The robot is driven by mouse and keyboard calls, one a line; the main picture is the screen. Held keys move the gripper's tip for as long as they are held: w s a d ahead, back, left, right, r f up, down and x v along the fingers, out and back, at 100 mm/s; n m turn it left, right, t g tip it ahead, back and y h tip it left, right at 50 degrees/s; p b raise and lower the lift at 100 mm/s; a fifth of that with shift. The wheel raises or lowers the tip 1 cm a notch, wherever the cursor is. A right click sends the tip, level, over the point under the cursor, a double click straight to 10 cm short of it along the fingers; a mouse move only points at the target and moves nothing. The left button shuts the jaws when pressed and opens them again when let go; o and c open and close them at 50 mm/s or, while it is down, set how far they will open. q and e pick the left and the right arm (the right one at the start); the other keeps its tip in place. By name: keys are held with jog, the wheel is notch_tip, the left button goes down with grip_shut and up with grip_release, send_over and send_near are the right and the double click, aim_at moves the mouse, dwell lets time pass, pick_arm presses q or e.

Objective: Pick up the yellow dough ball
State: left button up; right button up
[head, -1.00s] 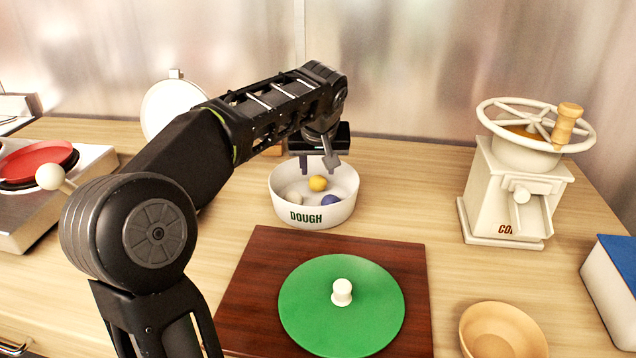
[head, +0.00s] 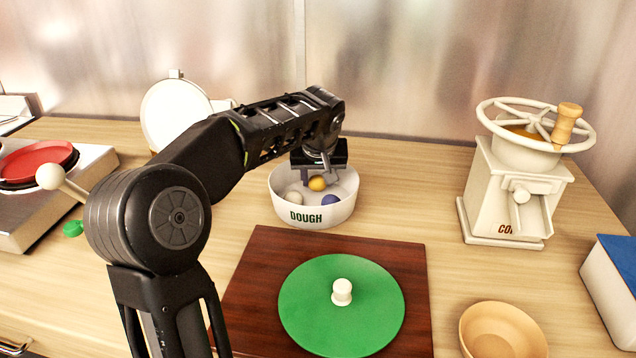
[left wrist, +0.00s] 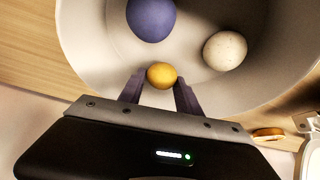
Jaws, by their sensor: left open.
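The yellow dough ball (head: 317,183) lies in the white bowl marked DOUGH (head: 314,214), with a blue ball (head: 330,200) and a speckled off-white ball (head: 294,198). My left gripper (head: 319,178) is over the bowl, pointing down, its fingers reaching inside the rim. In the left wrist view the yellow ball (left wrist: 161,75) shows between the tips of the two open fingers (left wrist: 160,90). I cannot tell whether the fingers touch it. The blue ball (left wrist: 151,18) and the speckled ball (left wrist: 225,51) lie apart from the fingers there. My right gripper is not in view.
A dark red board (head: 252,285) with a green disc (head: 330,318) and white knob lies in front of the bowl. A coffee grinder (head: 510,190) stands at the right, a tan bowl (head: 500,335) at the front right. Clear counter lies between bowl and grinder.

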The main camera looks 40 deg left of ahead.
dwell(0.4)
pick_arm(q)
grip_shut()
